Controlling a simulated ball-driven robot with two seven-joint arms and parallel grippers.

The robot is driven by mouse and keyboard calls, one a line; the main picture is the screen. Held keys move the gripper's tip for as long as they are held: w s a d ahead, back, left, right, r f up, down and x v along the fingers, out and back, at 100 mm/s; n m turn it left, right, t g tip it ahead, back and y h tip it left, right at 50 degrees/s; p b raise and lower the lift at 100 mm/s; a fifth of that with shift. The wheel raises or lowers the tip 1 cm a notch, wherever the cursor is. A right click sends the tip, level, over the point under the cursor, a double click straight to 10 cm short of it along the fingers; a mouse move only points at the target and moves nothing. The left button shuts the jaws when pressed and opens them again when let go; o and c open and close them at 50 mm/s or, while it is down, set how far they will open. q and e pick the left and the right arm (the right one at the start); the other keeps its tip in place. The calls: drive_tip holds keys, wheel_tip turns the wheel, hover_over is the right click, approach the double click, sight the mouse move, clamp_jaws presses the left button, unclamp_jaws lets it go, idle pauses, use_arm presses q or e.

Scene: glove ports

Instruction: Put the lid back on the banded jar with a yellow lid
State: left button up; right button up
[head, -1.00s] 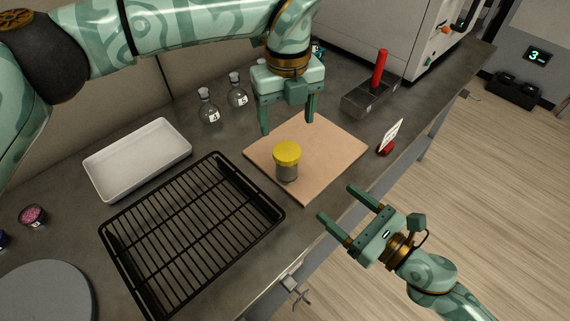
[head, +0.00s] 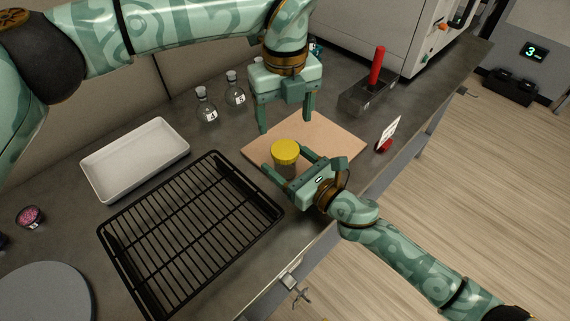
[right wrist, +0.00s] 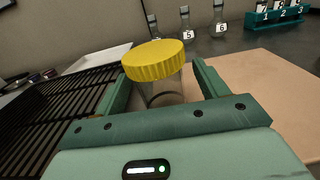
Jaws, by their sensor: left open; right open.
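The banded jar (head: 284,168) stands upright on the pinkish-tan board (head: 335,140), with its yellow lid (head: 285,149) sitting on top. The jar's clear body (right wrist: 164,92) with a dark band shows under the ribbed yellow lid (right wrist: 153,60) in the right wrist view. My right gripper (head: 285,160) is open, with one finger on each side of the jar's body below the lid. I cannot tell whether the fingers touch the jar. My left gripper (head: 286,122) is open and empty, above the back part of the board.
A black wire rack (head: 190,225) lies left of the board, with a white tray (head: 135,158) behind it. Stoppered flasks (head: 206,106) stand at the back.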

sight(285, 148)
drive_tip(key=shift+w+a, duration=0.3)
clamp_jaws()
use_arm(q)
drive_tip(key=m, duration=0.4)
drive_tip(key=shift+m, duration=0.3)
drive_tip(key=shift+f, duration=4.05)
